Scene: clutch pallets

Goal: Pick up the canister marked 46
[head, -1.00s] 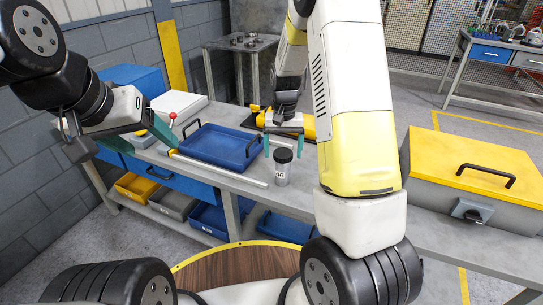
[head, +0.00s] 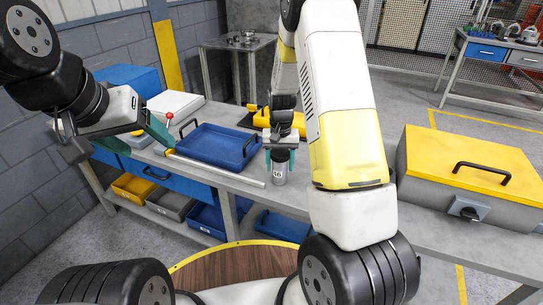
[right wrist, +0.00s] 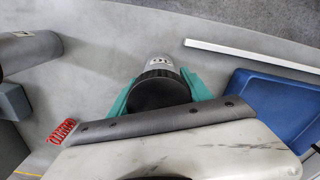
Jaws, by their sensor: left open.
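The grey canister (head: 278,178) with a black lid stands upright on the workbench, right of the blue tray. Its label looks like 46 in the head view, though small. My right gripper (head: 280,160) is over it from above, with one teal finger on each side, closed in against it. The right wrist view shows the black lid (right wrist: 158,92) between the teal fingers (right wrist: 160,95), with part of the label beyond. My left gripper (head: 151,137) is open and empty above the bench, left of the tray.
The blue tray (head: 190,157) with black handles lies left of the canister. A pale bar (head: 225,174) lies along the bench front. A yellow-lidded grey box (head: 466,172) stands on the right. In the right wrist view, a red spring (right wrist: 62,131) lies nearby.

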